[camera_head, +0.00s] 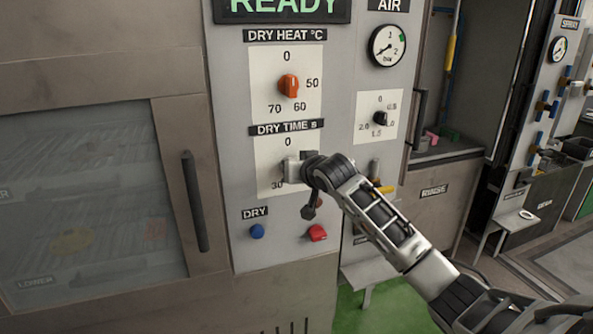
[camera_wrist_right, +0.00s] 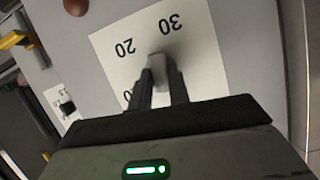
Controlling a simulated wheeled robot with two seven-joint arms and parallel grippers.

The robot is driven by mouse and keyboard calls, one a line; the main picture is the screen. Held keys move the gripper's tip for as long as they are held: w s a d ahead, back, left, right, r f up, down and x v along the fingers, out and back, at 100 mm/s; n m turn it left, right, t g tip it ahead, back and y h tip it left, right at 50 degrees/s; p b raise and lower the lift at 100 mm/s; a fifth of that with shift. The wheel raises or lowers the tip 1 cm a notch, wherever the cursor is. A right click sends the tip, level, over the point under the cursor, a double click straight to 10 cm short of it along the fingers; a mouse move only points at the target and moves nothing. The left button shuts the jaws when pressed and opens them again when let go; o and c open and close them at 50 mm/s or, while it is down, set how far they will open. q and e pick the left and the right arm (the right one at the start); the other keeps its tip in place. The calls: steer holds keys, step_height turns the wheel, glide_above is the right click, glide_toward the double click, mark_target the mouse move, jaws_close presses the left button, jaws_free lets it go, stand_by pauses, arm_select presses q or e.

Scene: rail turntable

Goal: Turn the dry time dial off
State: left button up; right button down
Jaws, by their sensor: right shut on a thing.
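The dry time dial (camera_wrist_right: 161,66) is a small pale knob on a white scale plate (camera_head: 265,158), under the DRY TIME label (camera_head: 286,127). The plate shows 0 at the top and 30 at the lower left in the head view; 20 and 30 show in the wrist view. My right gripper (camera_head: 294,168) is at this plate and hides most of the dial in the head view. In the wrist view its two dark fingers (camera_wrist_right: 161,88) are shut on the dial, one on each side. Which number the dial points to I cannot tell. My left gripper is out of view.
The orange dry heat dial (camera_head: 288,86) is just above. A blue button (camera_head: 257,231) and a red button (camera_head: 317,232) are below. The air knob (camera_head: 380,118) and gauge (camera_head: 387,46) are to the right. A cabinet door handle (camera_head: 195,200) stands out at left.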

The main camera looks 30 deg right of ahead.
steer(key=shift+n+h, duration=0.3)
steer(key=shift+n, duration=0.1)
stand_by(0.3)
steer(key=c, duration=1.3)
jaws_free()
steer(key=b+v, duration=0.1)
steer(key=v, duration=0.7)
steer(key=b+v, duration=0.1)
steer(key=v, duration=0.7)
steer(key=shift+w+a+r, duration=0.1)
steer(key=shift+a+r, duration=0.05)
steer(key=shift+a, duration=0.05)
